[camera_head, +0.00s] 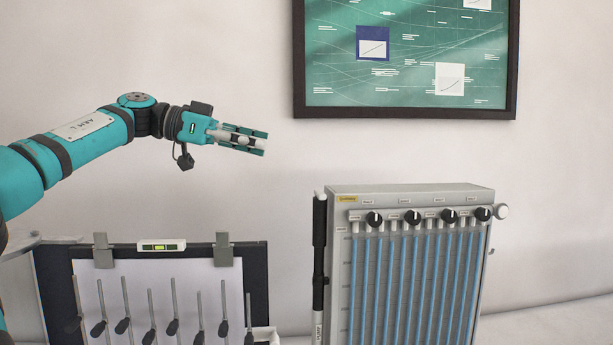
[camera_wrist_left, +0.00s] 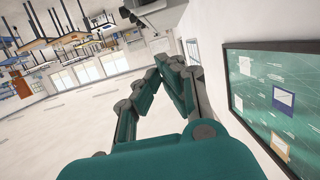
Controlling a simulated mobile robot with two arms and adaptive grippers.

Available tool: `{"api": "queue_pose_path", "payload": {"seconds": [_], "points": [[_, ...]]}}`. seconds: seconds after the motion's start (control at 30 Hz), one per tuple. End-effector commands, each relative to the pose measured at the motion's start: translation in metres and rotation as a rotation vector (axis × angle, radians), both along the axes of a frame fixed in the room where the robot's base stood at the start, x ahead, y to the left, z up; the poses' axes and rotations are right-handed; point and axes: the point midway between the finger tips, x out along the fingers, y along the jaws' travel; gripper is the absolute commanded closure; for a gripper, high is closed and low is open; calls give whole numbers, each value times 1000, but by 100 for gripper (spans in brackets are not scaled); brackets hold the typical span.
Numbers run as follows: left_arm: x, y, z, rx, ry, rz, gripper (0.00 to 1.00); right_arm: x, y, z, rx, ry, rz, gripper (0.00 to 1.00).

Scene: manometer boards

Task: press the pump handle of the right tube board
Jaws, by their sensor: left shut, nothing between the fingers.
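The right tube board (camera_head: 420,190) is a grey upright cabinet with several blue-filled tubes and black knobs along its top. A black upright handle (camera_head: 319,222) stands at its left side, above a pale tube with a label; it looks like the pump handle. My left gripper (camera_head: 264,144) is shut and empty, in the air above and to the left of the handle, clearly apart from it. Its closed fingers (camera_wrist_left: 169,64) also show in the left wrist view, where the board is not visible. My right gripper is not in view.
A second board (camera_head: 260,262) with a white panel, clips and several thin rods stands at the lower left. A framed green picture (camera_head: 400,112) hangs on the wall above the right board. The air between my left gripper and the handle looks clear.

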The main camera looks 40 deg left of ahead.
Motion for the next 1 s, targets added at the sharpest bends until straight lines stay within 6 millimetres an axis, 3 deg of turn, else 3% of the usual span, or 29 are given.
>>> {"api": "queue_pose_path", "payload": {"seconds": [0.17, 0.5, 0.7, 1.0], "points": [[21, -19, -5, 0, 5, -7, 100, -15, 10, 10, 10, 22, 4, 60], [74, -60, -23, -2, 6, -5, 100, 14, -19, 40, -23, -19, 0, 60], [72, -58, -51, -3, 1, -2, 100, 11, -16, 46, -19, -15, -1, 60], [72, -58, -63, 1, 0, -2, 100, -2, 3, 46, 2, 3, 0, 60]]}}
